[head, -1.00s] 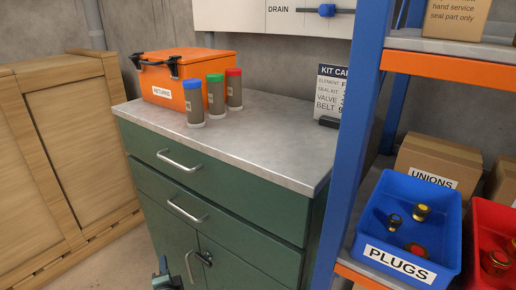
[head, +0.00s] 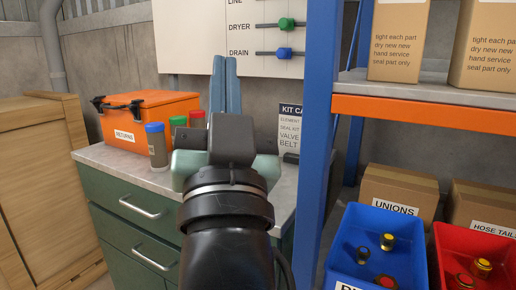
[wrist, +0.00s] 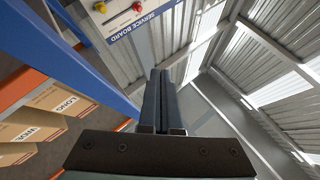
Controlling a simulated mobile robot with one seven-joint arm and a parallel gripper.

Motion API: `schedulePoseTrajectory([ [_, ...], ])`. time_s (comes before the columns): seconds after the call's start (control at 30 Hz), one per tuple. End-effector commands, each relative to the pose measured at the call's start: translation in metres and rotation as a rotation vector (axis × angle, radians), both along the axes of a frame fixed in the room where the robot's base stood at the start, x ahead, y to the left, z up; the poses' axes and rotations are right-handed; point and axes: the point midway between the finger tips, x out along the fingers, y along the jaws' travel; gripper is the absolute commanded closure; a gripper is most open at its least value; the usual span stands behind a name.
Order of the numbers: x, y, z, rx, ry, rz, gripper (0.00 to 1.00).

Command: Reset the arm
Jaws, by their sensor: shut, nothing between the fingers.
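My gripper (head: 225,62) stands upright in the middle of the head view, in front of the green cabinet (head: 112,225) and the wall board. Its two blue-grey fingers are together with nothing between them. In the wrist view my gripper (wrist: 160,72) also shows shut and empty, pointing up toward the wall and the corrugated upper walls. My arm hides part of the cabinet's worktop and partly covers the green-capped and red-capped canisters.
An orange RETURNS box (head: 150,122) and a blue-capped canister (head: 157,146) stand on the worktop. At right, a blue rack post (head: 318,130) rises near my arm. The rack holds cartons, a blue bin (head: 345,245) and a red bin (head: 445,240).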

Motion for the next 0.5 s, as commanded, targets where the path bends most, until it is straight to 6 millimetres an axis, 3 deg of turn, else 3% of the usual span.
schedulePoseTrajectory([
  [0.03, -0.024, -0.011, 0.017, -0.034, -0.051, -0.057, 1.0],
  [0.2, -0.1, -0.038, 0.056, -0.137, -0.189, -0.243, 1.0],
  [0.5, -0.092, -0.035, 0.138, -0.131, -0.175, -0.226, 1.0],
])
